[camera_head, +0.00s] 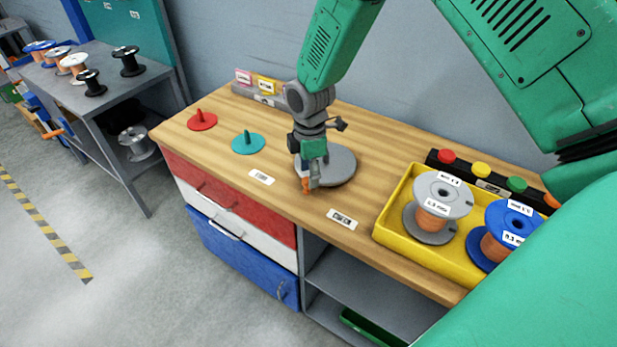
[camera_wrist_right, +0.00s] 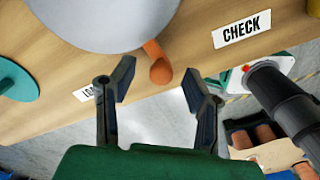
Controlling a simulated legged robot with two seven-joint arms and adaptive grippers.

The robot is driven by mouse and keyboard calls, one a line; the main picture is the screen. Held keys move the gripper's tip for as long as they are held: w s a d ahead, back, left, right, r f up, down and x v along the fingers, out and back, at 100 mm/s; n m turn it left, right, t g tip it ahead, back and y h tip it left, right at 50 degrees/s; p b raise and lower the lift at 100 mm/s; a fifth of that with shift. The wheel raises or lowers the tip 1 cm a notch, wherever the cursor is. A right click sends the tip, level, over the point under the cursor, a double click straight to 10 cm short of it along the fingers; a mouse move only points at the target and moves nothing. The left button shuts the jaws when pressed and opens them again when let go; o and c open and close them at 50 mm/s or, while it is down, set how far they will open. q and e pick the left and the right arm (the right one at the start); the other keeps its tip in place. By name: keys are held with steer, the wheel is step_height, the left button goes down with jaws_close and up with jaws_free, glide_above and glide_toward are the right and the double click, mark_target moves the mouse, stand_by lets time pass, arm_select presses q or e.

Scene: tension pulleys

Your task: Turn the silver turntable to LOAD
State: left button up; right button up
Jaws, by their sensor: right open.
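The silver turntable (camera_head: 341,166) is a flat grey disc on the wooden bench. It also fills the top left of the right wrist view (camera_wrist_right: 95,18). Its orange handle (camera_wrist_right: 155,57) points toward the bench's front edge, between the LOAD label (camera_head: 262,177) and the CHECK label (camera_head: 342,219). My right gripper (camera_head: 309,178) is open over the turntable's front left side and hides part of it. In the wrist view the handle's end is between the open fingertips (camera_wrist_right: 158,80), with no clear contact. My left gripper is not in view.
A teal peg disc (camera_head: 248,145) and a red one (camera_head: 202,122) stand to the left. A yellow tray (camera_head: 390,232) with wire spools is at the right, before a bar of coloured buttons (camera_head: 480,170). The bench front around the labels is clear.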

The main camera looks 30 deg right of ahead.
steer(key=shift+a+f, duration=0.3)
steer(key=shift+f, duration=0.45)
steer(key=shift+a, duration=0.35)
steer(key=shift+d+f, duration=0.1)
steer(key=shift+d, duration=0.2)
jaws_close()
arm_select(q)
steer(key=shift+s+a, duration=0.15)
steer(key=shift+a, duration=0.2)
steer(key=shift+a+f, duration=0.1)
arm_select(e)
steer(key=shift+w, duration=0.1)
